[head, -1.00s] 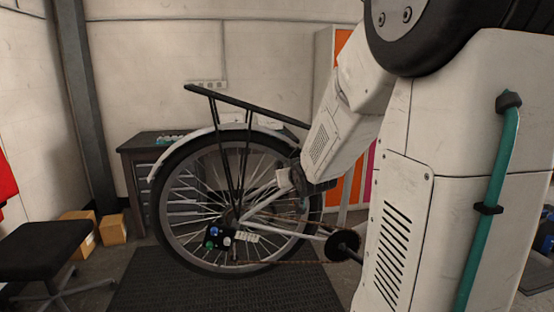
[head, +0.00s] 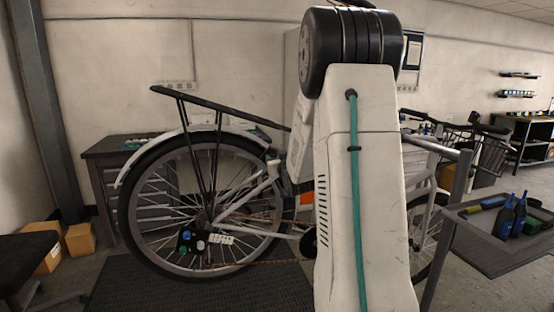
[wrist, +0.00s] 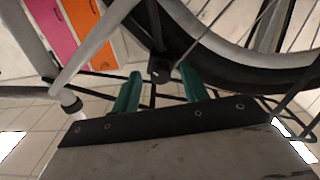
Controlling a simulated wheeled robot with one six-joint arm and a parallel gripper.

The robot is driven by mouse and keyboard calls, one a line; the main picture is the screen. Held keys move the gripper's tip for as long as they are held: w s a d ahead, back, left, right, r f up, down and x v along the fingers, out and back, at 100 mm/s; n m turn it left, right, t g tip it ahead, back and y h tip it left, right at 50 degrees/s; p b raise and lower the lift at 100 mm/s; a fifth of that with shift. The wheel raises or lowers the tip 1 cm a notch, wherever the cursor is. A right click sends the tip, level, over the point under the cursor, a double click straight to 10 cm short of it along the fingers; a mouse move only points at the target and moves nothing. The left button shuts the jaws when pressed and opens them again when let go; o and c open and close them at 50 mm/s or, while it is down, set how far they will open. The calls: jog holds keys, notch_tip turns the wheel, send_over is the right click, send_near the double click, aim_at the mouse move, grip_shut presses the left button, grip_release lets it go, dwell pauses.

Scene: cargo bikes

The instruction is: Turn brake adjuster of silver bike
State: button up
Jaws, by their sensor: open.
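The silver bike (head: 240,208) stands side-on, its rear wheel and black rack left of my arm and its front part to the right. In the wrist view, a small dark cylindrical knob (wrist: 159,70) is on the bike between a silver tube and the wheel; it may be the brake adjuster. My gripper (wrist: 160,80) is open, its two teal fingers either side of the knob, with visible gaps. I cannot tell whether the fingertips reach its depth. In the head view my arm hides the gripper and this part of the bike.
A black mat (head: 200,288) lies under the bike. A dark bench (head: 98,146) stands behind the rear wheel. Cardboard boxes (head: 80,240) sit at left. A grey tray (head: 475,222) with blue bottles is at right. Silver tubes (wrist: 95,45) and thin dark rods crowd my gripper.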

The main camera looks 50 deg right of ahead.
jog(key=shift+w, duration=0.1)
grip_shut()
